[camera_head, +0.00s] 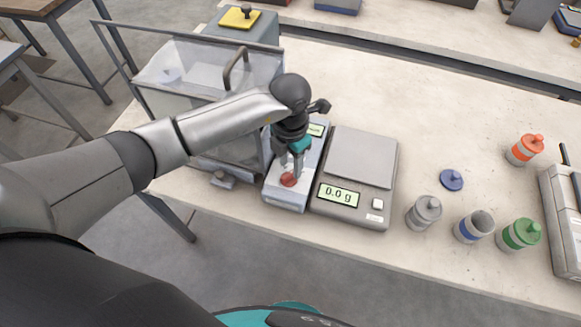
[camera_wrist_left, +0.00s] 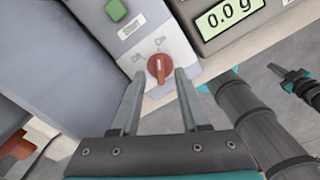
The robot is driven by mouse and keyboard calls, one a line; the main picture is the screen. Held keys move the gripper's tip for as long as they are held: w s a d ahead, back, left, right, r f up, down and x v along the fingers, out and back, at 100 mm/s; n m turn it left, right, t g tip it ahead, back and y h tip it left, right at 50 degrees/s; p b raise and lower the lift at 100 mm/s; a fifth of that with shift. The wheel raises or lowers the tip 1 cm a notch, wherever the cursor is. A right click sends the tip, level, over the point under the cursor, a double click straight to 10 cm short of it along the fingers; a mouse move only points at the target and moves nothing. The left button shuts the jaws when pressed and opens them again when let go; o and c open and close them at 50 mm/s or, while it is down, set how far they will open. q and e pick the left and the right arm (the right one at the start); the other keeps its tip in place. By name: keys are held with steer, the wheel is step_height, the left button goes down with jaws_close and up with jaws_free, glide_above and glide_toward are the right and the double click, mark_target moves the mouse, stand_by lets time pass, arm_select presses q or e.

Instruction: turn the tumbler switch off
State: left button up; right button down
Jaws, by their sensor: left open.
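The red switch knob (camera_head: 288,180) sits on the light control box (camera_head: 286,197) at the front of the bench. It also shows in the left wrist view (camera_wrist_left: 158,69), with a small label mark on either side of its upper end. My left gripper (camera_head: 292,171) points down at the knob, open. In the left wrist view its two fingers (camera_wrist_left: 159,80) lie on either side of the knob with gaps. I cannot tell whether they touch it. A dark and teal part that looks like my right gripper (camera_wrist_left: 297,82) shows at the right edge; its jaws are unclear.
A green button (camera_wrist_left: 116,9) sits farther back on the box. A scale (camera_head: 360,160) reading 0.0 g stands right beside it. A clear-walled bin (camera_head: 185,75) stands left. Several jars, including a green-lidded one (camera_head: 519,234), stand at the right.

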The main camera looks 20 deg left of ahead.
mark_target(291, 172)
arm_select(q)
steer(key=shift+f, duration=1.5)
jaws_close()
